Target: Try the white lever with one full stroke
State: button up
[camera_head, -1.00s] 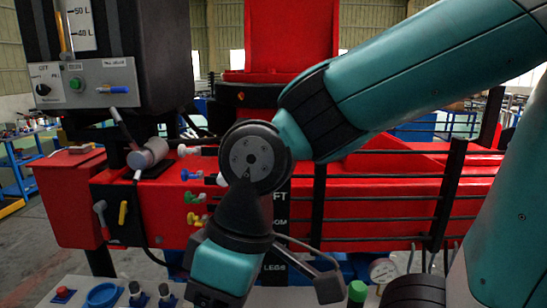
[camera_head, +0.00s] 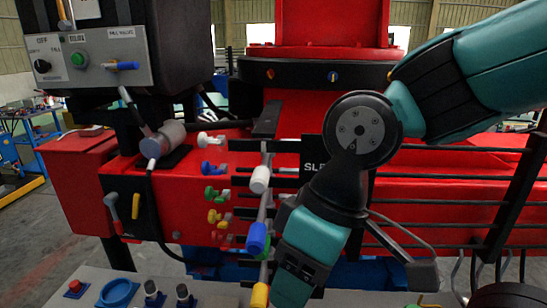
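A white lever shows twice over in the head view. One is a small white handle (camera_head: 210,140) at the top of a left column of coloured handles. The other is a white cylindrical knob (camera_head: 260,179) at the top of a nearer column, above a blue knob (camera_head: 256,238) and a yellow one. I cannot tell which one is meant. My arm comes in from the upper right, and its wrist hangs down just right of the nearer knobs. My gripper's fingers do not show. Nothing visible of my arm clearly touches the white knob or handle.
A black control box (camera_head: 95,60) with a green button stands at upper left. A grey joystick-like lever (camera_head: 160,143) sits below it. Black horizontal rods run along the red crane body (camera_head: 430,205) at right. A grey panel (camera_head: 215,293) with buttons lies below.

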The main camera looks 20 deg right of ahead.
aim_at(265, 160)
jog(key=z, duration=2.45)
jog(key=k, duration=0.65)
jog(key=u, duration=2.6)
